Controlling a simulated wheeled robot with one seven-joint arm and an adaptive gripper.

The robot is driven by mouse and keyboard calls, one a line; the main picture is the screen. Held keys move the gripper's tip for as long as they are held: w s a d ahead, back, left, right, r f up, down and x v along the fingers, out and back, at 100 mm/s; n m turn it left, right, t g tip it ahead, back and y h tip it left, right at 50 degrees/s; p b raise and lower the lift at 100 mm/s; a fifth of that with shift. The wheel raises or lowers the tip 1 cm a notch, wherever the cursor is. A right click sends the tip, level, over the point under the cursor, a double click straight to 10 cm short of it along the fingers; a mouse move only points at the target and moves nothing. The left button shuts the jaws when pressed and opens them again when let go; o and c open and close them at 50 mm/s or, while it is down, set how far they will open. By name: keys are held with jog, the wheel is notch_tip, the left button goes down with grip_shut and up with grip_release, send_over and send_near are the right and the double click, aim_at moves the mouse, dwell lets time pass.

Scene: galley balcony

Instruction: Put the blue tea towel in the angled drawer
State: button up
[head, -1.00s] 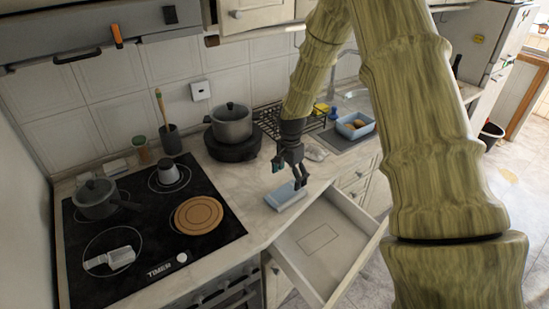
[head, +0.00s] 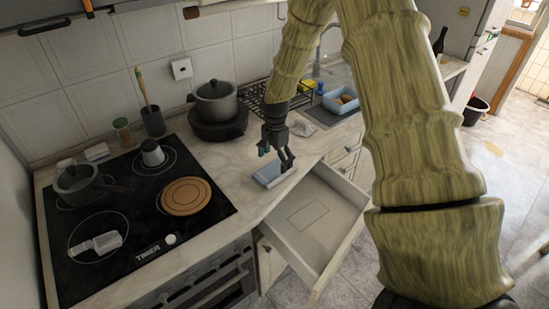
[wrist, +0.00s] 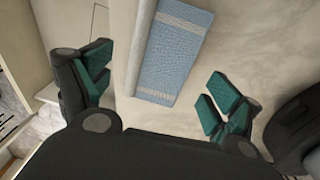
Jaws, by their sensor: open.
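The blue tea towel (head: 268,175) lies folded on the counter beside the open drawer. In the wrist view the towel (wrist: 172,58) is light blue with pale stripes near its ends. My gripper (head: 277,158) is above the towel, pointing down, and partly covers it in the head view. In the wrist view the gripper (wrist: 162,90) has its green-padded fingers wide apart, with the towel's near end between and beyond them. Nothing is held. The angled drawer (head: 335,217) is pulled out below the counter; its visible floor is bare apart from a rectangular outline.
The black hob (head: 118,218) at left bears a pot, a moka pot, a round wooden board and a white item. A large pot (head: 216,100) stands behind the towel. A blue tub (head: 341,100) stands right of the dish rack. Some counter around the towel is clear.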

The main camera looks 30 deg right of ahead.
aim_at(275, 171)
jog(key=shift+w+f+b, duration=0.1)
jog(key=shift+f+b, duration=0.45)
jog(key=shift+f, duration=1.5)
jog(key=shift+f+b, duration=0.4)
jog(key=shift+f, duration=0.6)
jog(key=shift+r, duration=0.1)
dwell(0.6)
jog(key=shift+c, duration=1)
jog(key=shift+p, duration=0.35)
